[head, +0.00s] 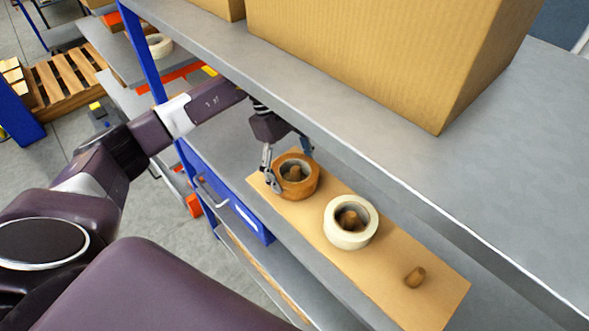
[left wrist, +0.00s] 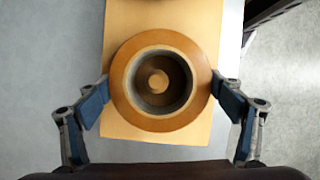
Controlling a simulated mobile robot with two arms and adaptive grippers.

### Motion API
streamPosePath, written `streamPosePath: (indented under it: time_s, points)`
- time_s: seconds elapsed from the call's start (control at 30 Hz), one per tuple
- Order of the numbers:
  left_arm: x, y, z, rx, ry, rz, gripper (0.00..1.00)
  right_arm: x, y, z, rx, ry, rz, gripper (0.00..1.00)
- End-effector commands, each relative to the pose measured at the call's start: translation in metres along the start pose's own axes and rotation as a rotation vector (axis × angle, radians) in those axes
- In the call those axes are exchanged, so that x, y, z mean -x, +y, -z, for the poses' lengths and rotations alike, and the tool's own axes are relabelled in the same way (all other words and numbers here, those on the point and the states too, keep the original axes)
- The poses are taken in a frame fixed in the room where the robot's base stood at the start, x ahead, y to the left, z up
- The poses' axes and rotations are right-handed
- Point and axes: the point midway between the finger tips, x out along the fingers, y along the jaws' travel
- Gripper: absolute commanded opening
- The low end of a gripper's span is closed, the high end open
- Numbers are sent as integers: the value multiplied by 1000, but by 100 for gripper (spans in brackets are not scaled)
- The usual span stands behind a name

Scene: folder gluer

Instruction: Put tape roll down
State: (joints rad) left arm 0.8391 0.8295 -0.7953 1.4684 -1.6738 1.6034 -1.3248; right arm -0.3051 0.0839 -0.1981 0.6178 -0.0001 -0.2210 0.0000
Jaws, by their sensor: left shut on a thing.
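My left gripper (head: 288,165) is shut on an orange-brown tape roll (head: 306,186), with one finger on each side of it. The roll is around a wooden peg at the left end of a wooden board (head: 385,279). In the left wrist view the roll (left wrist: 121,92) lies flat between the fingers, and the peg (left wrist: 158,79) shows inside its core. I cannot tell whether the roll rests fully on the board. A white tape roll (head: 336,233) sits around the middle peg. The right-hand peg (head: 415,277) is bare. My right gripper is not in view.
The board lies on a grey shelf. An upper shelf (head: 330,105) with a large cardboard box (head: 370,60) overhangs it closely. A blue drawer (head: 225,200) is below. Another tape roll (head: 160,46) sits on a far shelf.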

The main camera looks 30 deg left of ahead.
Motion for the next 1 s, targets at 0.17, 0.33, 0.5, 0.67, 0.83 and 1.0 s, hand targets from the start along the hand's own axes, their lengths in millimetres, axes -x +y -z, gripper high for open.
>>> streamPosePath:
  time_s: [0.17, 0.33, 0.5, 0.67, 0.83, 1.0]
  points:
    - [-3, 1, 1, -1, 0, -2, 48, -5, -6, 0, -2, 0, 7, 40]
    - [-2, 0, 1, 0, 0, -1, 100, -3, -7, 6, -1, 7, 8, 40]
    - [-1, 0, 1, 0, 0, -1, 100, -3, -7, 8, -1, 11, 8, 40]
    - [1, 0, 0, 0, 0, -1, 100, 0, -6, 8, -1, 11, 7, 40]
    - [10, 2, 2, 0, 2, -6, 100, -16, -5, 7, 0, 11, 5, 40]
    - [31, 1, 18, 7, 4, -5, 100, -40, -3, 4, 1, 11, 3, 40]
